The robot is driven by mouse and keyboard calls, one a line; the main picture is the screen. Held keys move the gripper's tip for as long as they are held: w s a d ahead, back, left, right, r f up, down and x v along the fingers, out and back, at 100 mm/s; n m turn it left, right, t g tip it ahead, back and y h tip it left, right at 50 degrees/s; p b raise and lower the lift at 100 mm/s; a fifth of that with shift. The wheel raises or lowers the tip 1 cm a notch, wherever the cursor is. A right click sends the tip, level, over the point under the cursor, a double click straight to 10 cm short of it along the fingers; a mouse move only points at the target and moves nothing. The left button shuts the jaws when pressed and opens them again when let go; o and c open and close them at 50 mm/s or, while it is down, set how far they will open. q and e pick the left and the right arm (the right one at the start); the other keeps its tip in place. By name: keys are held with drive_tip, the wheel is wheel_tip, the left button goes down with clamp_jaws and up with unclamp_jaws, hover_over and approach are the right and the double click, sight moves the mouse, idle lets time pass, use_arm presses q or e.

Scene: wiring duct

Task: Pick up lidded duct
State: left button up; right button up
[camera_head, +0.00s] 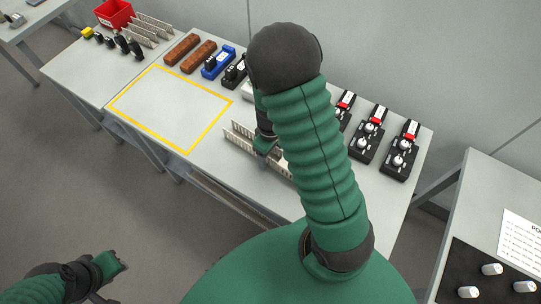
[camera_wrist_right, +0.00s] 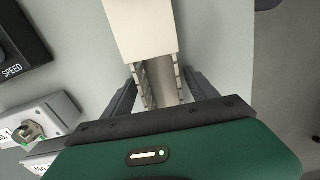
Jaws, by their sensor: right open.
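The lidded duct (camera_head: 238,141) lies on the table in front of my right arm, a pale channel with slotted side walls. My arm hides part of it in the head view. In the right wrist view, a cream lid (camera_wrist_right: 140,28) covers the duct's far stretch, and the nearer stretch is open with slotted walls (camera_wrist_right: 147,88). My right gripper (camera_wrist_right: 162,97) is open, with one finger on each side of the open stretch; whether they touch it I cannot tell. It also shows in the head view (camera_head: 265,149). My left gripper (camera_head: 115,262) is low at the left, away from the table.
A yellow-outlined area (camera_head: 170,107) on the table is empty. Brown blocks (camera_head: 190,54), a blue device (camera_head: 218,62) and a red bin (camera_head: 114,14) stand along the back. Black switch boxes (camera_head: 400,150) stand right of my arm. Another table (camera_head: 490,200) is at far right.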

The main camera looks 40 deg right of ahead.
drive_tip(key=shift+s+r, duration=0.15)
drive_tip(key=shift+r, duration=0.05)
drive_tip(key=shift+s+a, duration=0.1)
drive_tip(key=shift+s, duration=0.05)
drive_tip(key=shift+c, duration=1)
clamp_jaws()
